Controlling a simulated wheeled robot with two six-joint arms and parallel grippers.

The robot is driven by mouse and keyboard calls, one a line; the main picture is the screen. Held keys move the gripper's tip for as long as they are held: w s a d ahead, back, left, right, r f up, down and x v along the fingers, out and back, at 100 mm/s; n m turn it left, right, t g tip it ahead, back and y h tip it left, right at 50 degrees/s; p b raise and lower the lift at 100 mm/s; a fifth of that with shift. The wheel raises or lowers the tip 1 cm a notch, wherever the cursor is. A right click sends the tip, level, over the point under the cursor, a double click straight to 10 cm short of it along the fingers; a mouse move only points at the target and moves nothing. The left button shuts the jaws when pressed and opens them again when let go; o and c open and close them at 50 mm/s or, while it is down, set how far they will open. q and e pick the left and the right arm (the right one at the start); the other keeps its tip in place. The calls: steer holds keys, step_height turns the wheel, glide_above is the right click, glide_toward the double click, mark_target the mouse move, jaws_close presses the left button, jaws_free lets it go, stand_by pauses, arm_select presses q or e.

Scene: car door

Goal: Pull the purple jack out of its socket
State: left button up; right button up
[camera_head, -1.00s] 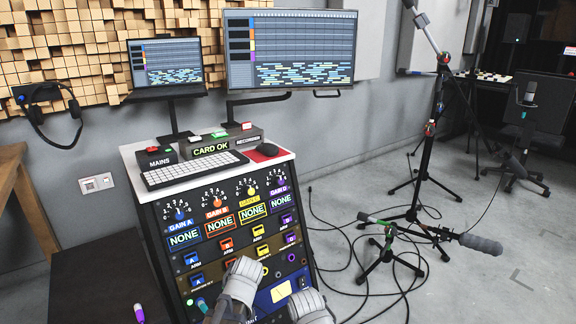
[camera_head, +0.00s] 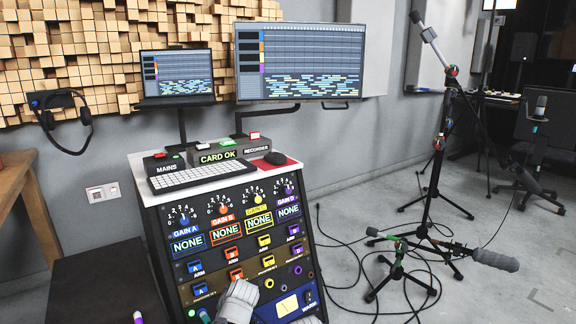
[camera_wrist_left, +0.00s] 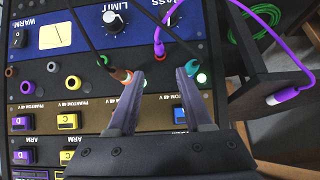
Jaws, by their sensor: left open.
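The left wrist view shows the rack panel upside down. A purple jack (camera_wrist_left: 159,49) with a purple cable is plugged into it beside the LIMIT knob (camera_wrist_left: 115,19). My left gripper (camera_wrist_left: 160,76) is open, its two fingers pointing at the panel just short of the purple jack, nothing seen between them. An orange-brown plug (camera_wrist_left: 124,75) is by the left finger, and a green plug (camera_wrist_left: 194,68) by the right finger. Another purple plug (camera_wrist_left: 283,95), with a white end, lies loose on a dark surface at right. My right gripper does not show.
Dark cables cross in front of the panel in the wrist view. In the head view, the rack (camera_head: 235,238) carries a keyboard (camera_head: 195,175) and monitor (camera_head: 300,62). A dark low table (camera_head: 95,285) stands left. Microphone stands (camera_head: 437,160) and floor cables are at right.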

arm_select(q)
steer(key=b+x, duration=0.7)
steer(key=x, duration=0.2)
steer(key=shift+f, duration=0.15)
steer(key=shift+w+a+f+b, duration=0.15)
steer(key=shift+w+f+b, duration=0.15)
steer(key=shift+b, duration=0.25)
stand_by(0.4)
jaws_close()
stand_by(1.0)
steer(key=shift+s, duration=0.15)
steer(key=s+d, duration=0.1)
steer(key=s+d+r+p, duration=0.1)
steer(key=s, duration=0.1)
steer(key=s+d+r+p, duration=0.1)
steer(key=shift+s+d, duration=0.1)
steer(key=shift+s, duration=0.2)
stand_by(1.2)
